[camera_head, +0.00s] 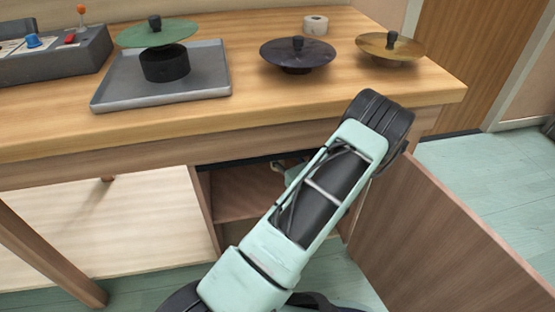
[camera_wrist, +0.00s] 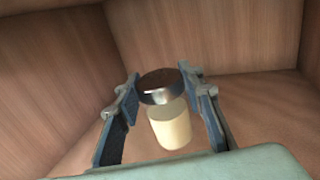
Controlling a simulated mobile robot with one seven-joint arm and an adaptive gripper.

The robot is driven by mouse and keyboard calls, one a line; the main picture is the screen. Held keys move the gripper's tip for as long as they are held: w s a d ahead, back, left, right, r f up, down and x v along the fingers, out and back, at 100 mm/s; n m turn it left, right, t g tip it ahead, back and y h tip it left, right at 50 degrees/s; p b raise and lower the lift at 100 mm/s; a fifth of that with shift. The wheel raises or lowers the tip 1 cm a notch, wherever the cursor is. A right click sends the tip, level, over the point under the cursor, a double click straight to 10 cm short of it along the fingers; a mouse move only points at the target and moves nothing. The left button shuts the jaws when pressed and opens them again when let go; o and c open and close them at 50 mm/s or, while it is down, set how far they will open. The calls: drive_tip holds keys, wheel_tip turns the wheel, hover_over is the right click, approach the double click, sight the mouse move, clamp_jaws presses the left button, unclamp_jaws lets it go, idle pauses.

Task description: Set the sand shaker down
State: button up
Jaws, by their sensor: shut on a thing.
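The sand shaker (camera_wrist: 172,130) is a small clear jar with pale sand and a shiny metal lid. It shows in the wrist view between the blue-grey fingers of my gripper (camera_wrist: 159,88), which is shut on it. The shaker looks slightly tilted in that view. Wooden panels of a cabinet interior surround it. I cannot tell whether its base touches a surface. In the head view my arm reaches down to the open cabinet (camera_head: 240,190) under the tabletop. The shaker is hidden there, and my gripper is mostly hidden too.
The wooden table (camera_head: 250,95) holds a grey tray (camera_head: 115,88) with a green cymbal (camera_head: 170,33), a dark cymbal (camera_head: 285,50), a brass cymbal (camera_head: 402,48), a tape roll (camera_head: 316,24) and a control box (camera_head: 60,60). An open cabinet door (camera_head: 430,235) stands at the right.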

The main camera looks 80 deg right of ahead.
sight(282, 162)
drive_tip(key=shift+d+f+b, duration=0.2)
drive_tip(key=shift+f+b, duration=0.35)
drive_tip(key=shift+f, duration=1.2)
drive_tip(key=shift+f, duration=0.1)
drive_tip(key=o, duration=1.3)
drive_tip(key=shift+a, duration=0.1)
drive_tip(key=p+v, duration=0.3)
drive_tip(key=v, duration=0.8)
drive_tip(key=shift+s+a+p, duration=0.3)
